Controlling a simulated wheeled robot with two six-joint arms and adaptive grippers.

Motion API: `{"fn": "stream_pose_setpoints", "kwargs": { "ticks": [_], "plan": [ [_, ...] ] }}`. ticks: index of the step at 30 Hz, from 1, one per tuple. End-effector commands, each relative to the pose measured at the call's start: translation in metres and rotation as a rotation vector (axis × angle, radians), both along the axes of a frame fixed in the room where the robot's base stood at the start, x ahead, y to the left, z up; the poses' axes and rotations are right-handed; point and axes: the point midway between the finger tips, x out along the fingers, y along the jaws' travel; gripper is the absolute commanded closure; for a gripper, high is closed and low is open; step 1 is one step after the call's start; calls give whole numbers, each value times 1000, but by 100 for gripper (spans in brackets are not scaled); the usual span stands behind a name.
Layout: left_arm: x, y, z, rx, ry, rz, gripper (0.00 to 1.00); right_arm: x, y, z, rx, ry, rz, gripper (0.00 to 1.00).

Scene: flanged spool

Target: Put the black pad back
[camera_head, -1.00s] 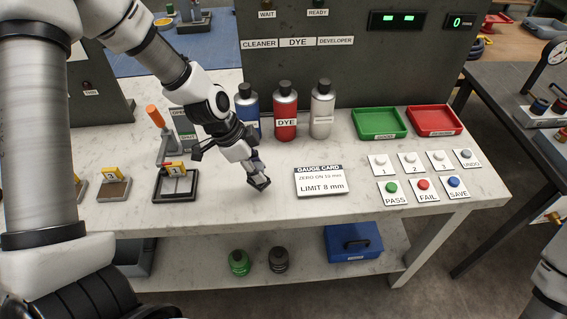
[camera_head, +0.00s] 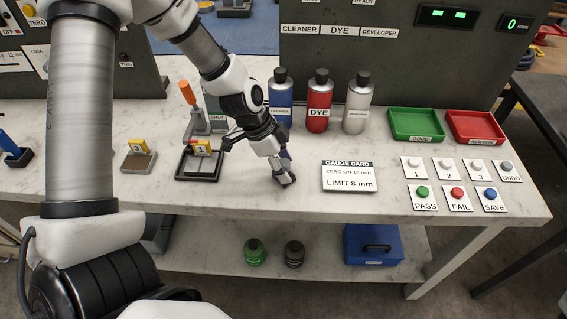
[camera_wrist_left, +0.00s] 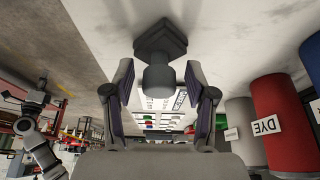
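A dark grey-black pad with a square base and a round knob (camera_wrist_left: 160,42) is in front of my left gripper in the left wrist view. My left gripper (camera_head: 284,178) is low over the bench, left of the gauge card. In the wrist view its fingers (camera_wrist_left: 160,82) stand on either side of the knob, with a visible gap on each side, so it looks open. The fingers mostly hide the pad in the head view. A black-framed tray with yellow tag 1 (camera_head: 181,178) lies left of the gripper.
Cleaner, dye (camera_head: 319,108) and developer bottles stand behind the gripper. The gauge card (camera_head: 349,177) lies to its right, then buttons and green (camera_head: 415,124) and red (camera_head: 474,127) trays. An orange-handled fixture (camera_head: 188,94) stands behind the black tray.

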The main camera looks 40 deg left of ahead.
Motion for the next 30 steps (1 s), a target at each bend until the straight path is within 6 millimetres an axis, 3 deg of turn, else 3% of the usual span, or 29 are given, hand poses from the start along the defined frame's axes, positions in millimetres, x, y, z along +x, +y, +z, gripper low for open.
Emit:
{"fn": "stream_pose_setpoints", "kwargs": {
  "ticks": [5,10,14,21,30],
  "plan": [
    [-1,2,13,-1,-1,-1,44,0,0,13,0,0,0,100],
    [-6,10,45,-3,-1,1,44,0,0,50,0,0,0,100],
    [-12,20,69,-4,-3,1,44,0,0,67,0,0,0,100],
    [-22,36,107,-3,-4,1,44,0,0,63,0,0,0,100],
    [-24,39,114,0,0,0,44,0,0,63,0,0,0,100]
  ]
}}
